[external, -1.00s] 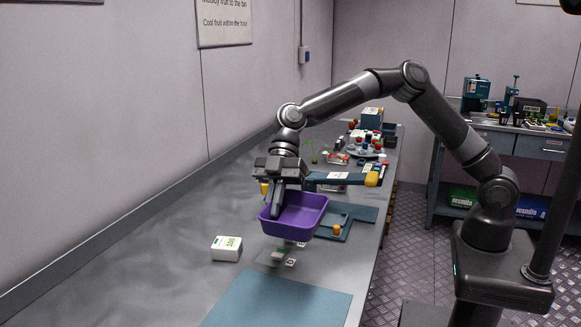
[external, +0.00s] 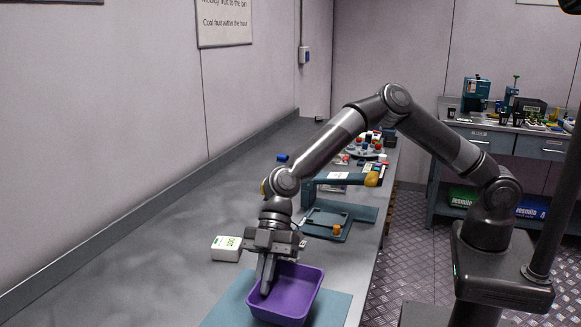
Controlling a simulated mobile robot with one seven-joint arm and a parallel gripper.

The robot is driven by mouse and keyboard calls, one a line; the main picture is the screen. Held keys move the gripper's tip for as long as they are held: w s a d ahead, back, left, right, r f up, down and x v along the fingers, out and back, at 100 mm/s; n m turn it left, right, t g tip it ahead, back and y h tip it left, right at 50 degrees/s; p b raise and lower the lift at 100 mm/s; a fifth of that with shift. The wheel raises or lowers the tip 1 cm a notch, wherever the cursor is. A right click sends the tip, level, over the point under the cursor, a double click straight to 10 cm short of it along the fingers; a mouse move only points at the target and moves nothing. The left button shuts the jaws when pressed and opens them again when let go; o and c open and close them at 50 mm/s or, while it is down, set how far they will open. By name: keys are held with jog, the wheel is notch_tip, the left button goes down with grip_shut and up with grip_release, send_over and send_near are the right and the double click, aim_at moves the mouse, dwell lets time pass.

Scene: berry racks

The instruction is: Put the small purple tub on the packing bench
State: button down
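The small purple tub (external: 299,291) is an open rectangular container in the external view. It is at or just above the blue mat (external: 333,308) on the grey metal bench (external: 130,285); I cannot tell whether its base touches the mat. My gripper (external: 267,285) points down at the tub's left wall, with its fingers at the rim and partly inside the tub. The fingers look closed on that wall, and the tub looks level. The tub hides part of the mat.
A white box with green marking (external: 227,248) stands left of my gripper. Behind the tub are a blue-grey tray (external: 327,224) and a press-like tool with a yellow end (external: 345,180). Several small items crowd the bench's far end. The bench's left front is clear.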

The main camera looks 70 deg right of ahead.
jog(key=shift+f, duration=2.05)
jog(key=c, duration=1.7)
grip_release()
jog(key=shift+f, duration=0.1)
jog(key=shift+d+r, duration=0.1)
jog(key=shift+r, duration=0.15)
jog(key=v, duration=1.1)
jog(key=shift+d+r, duration=0.2)
jog(key=shift+r, duration=0.05)
